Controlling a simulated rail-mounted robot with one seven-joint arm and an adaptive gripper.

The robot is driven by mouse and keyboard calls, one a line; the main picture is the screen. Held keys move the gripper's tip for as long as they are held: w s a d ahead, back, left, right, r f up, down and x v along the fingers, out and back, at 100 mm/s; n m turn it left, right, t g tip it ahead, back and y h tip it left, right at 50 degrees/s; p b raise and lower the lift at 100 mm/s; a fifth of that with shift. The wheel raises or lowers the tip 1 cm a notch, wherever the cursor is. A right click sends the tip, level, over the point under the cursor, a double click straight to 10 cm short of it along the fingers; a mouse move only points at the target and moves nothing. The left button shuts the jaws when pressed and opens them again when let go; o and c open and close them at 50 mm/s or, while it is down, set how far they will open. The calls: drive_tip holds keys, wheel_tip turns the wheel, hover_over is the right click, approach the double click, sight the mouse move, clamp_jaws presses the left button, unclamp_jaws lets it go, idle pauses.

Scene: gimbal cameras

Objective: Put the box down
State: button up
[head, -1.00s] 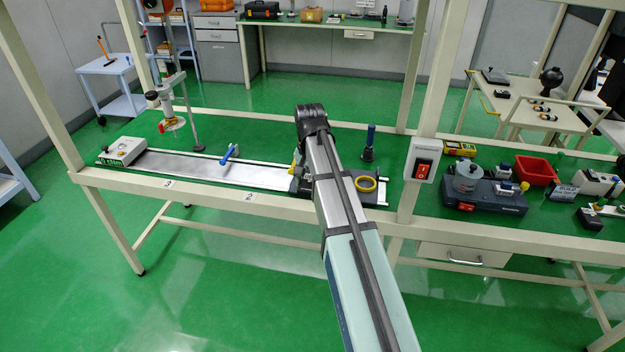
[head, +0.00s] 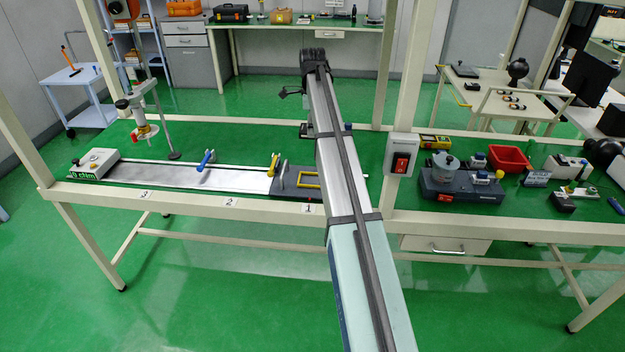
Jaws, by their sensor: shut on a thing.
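My arm reaches away over the bench, and its far end covers what lies behind it. I cannot make out my gripper's fingers or a held box; the arm hides them. A small dark part (head: 291,92) sticks out left of the arm's far end, and I cannot tell what it is. Dark edges of something show on both sides of the arm just below. The long bench (head: 150,195) has a metal track (head: 220,179) with a dark block (head: 285,190) at its right end. A yellow frame (head: 308,180) stands at the block, beside my arm.
A pale box-shaped unit (head: 95,164) sits at the track's left end. A blue clamp (head: 206,160) and yellow clamp (head: 273,164) stand along the track. A stand (head: 155,120) is behind it. A switch (head: 401,163) is on the post; a red tray (head: 508,158) lies right. Green bench top shows behind the track.

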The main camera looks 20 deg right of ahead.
sight(312, 181)
wheel_tip(312, 181, down, 20)
drive_tip(key=p, duration=0.4)
drive_tip(key=shift+r, duration=0.2)
drive_tip(key=o, duration=1.3)
drive_tip(key=shift+f, duration=0.1)
wheel_tip(312, 181, up, 12)
drive_tip(key=b, duration=0.3)
